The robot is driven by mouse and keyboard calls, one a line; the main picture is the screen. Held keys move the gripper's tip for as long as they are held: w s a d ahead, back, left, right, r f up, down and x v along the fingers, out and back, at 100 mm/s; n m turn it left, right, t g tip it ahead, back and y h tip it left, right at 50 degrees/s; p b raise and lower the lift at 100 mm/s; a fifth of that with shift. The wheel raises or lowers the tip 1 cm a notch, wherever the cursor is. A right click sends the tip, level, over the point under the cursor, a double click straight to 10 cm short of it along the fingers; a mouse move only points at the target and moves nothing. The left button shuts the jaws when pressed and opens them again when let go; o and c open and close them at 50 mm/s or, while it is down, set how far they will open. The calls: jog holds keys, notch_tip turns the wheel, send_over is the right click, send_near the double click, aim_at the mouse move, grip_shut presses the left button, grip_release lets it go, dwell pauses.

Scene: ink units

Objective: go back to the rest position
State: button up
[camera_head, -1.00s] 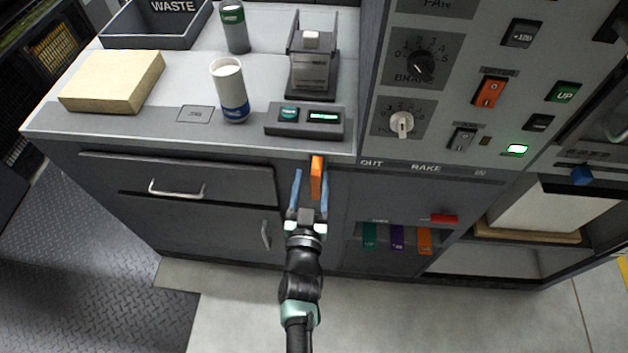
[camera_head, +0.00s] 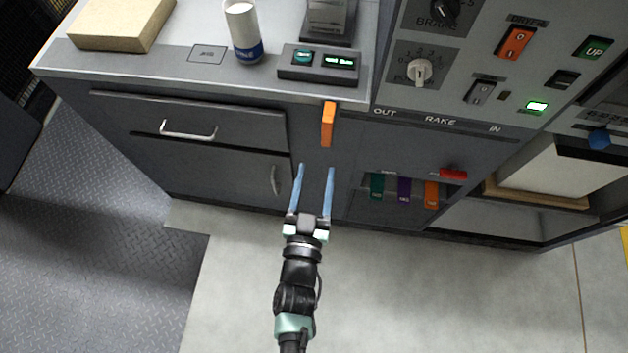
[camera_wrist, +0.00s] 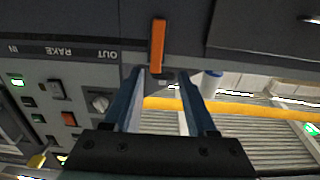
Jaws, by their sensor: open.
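My gripper (camera_head: 315,190) is open and empty, with its two blue fingers spread apart. It points at the dark cabinet front in the head view, below an orange handle (camera_head: 328,124). In the wrist view the orange handle (camera_wrist: 157,46) shows just beyond and between the fingertips of my gripper (camera_wrist: 163,85). In the head view there is a visible gap between the fingertips and the handle.
A counter holds a tan block (camera_head: 122,22), a white and blue cup (camera_head: 243,32) and a scale (camera_head: 320,65). A drawer handle (camera_head: 188,131) and a door handle (camera_head: 274,180) stick out at left. A control panel (camera_head: 450,75) stands at right. The floor in front is clear.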

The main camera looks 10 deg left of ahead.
jog(key=shift+s, duration=0.6)
